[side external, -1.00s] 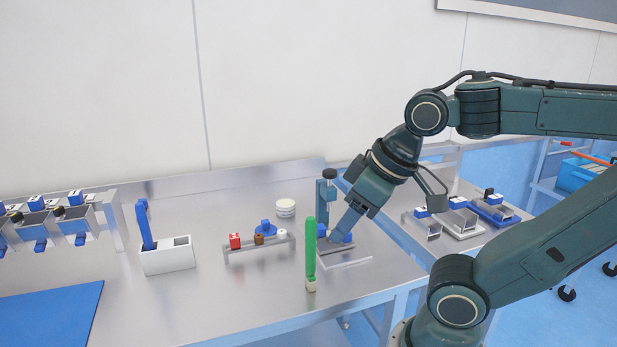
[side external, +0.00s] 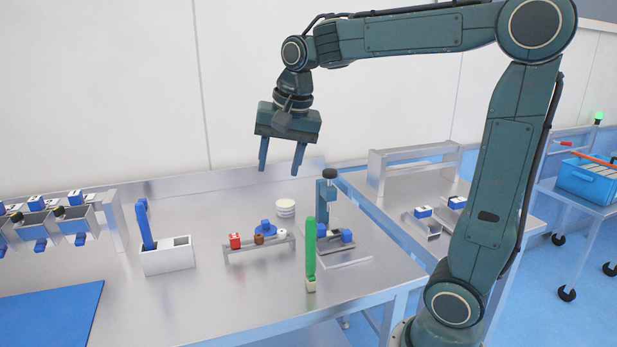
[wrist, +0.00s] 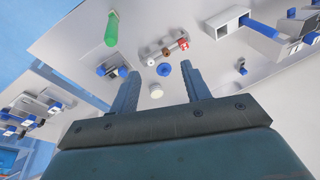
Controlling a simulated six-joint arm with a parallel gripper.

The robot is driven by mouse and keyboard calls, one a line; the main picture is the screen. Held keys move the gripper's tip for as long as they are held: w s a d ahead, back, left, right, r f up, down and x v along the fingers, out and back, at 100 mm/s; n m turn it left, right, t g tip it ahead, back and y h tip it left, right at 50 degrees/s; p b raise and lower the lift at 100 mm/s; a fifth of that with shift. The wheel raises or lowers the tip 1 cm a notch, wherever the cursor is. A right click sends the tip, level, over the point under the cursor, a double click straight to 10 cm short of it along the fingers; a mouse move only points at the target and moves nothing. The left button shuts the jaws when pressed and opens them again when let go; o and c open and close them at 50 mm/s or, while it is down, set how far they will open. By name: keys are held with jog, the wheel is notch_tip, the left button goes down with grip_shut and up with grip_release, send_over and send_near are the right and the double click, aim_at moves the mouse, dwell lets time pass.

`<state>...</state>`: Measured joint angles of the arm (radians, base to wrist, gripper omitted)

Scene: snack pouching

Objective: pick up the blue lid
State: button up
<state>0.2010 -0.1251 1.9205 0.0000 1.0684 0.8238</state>
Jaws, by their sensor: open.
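The blue lid (side external: 266,226) sits on the metal bench, just behind a small grey rack. In the wrist view the blue lid (wrist: 163,69) is round and lies between my fingertips in the picture, some way beyond them. My gripper (side external: 281,168) is open and empty, pointing down, well above the bench and the lid. Its two fingers (wrist: 161,73) show spread apart in the wrist view, with nothing between them.
The grey rack (side external: 250,252) holds a red, a brown and a white piece. A white round stack (side external: 286,207) is behind it. A green upright piece (side external: 310,255), a press-like station (side external: 327,205) and a white holder (side external: 168,262) stand nearby.

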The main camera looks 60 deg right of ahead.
jog(key=w+d+f+m+g, duration=0.2)
jog(key=w+d+f+m, duration=0.2)
jog(key=w+d+m, duration=0.5)
jog(key=m+g, duration=0.1)
jog(key=m, duration=0.5)
send_over(265, 221)
notch_tip(265, 221, down, 9)
jog(key=shift+y, duration=0.3)
jog(key=shift+s+f, duration=0.1)
jog(key=shift+f, duration=4.1)
jog(key=shift+f, duration=2.6)
grip_shut()
